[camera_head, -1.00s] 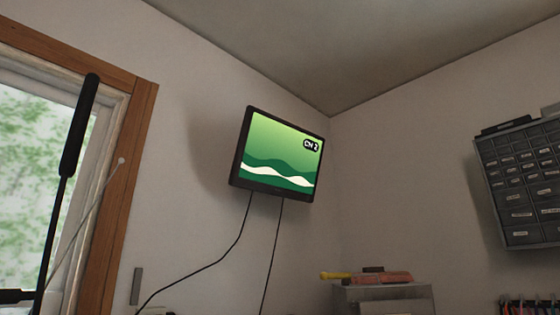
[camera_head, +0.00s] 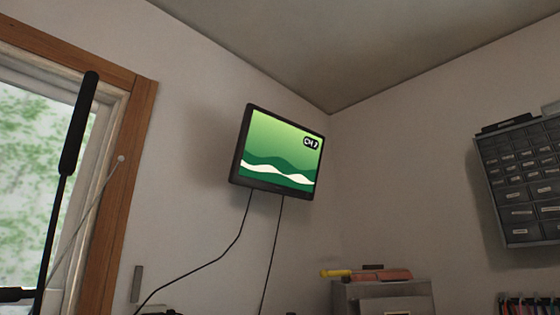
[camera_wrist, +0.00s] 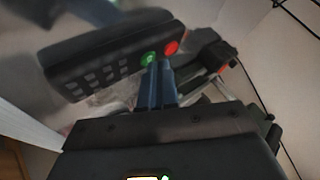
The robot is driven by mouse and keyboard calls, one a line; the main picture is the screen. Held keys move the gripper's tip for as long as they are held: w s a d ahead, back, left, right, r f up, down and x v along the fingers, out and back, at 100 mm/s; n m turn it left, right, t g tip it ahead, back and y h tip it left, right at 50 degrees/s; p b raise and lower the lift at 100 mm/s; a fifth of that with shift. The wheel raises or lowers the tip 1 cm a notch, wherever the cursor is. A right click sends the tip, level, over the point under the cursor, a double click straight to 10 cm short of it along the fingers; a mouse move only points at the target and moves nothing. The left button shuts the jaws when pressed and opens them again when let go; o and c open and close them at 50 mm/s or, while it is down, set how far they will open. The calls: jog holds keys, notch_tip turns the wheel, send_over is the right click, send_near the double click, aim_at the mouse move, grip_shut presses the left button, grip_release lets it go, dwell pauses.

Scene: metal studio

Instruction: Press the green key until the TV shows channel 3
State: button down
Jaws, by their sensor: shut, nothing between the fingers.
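The TV (camera_head: 280,150) hangs on the wall near the corner and shows a green picture with pale waves. Its label at the top right reads "CH", but the digit is too blurred to read. In the wrist view a dark remote (camera_wrist: 105,55) lies tilted, with rows of small grey keys. The green key (camera_wrist: 149,59) and the red key (camera_wrist: 172,48) are at its right end. My gripper (camera_wrist: 158,64) is shut and empty. Its fingertips are right at the green key's lower right edge; I cannot tell whether they touch or press it.
Two black cables hang from the TV. A window with a wooden frame (camera_head: 128,195) is at the left. A grey cabinet (camera_head: 385,290) with tools on top stands below the TV to the right. A drawer organiser (camera_head: 522,185) hangs on the right wall.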

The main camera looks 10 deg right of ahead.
jog(key=shift+r+p, duration=0.6)
jog(key=shift+p, duration=0.2)
notch_tip(320, 180, up, 6)
jog(key=p, duration=0.5)
dwell(1.2)
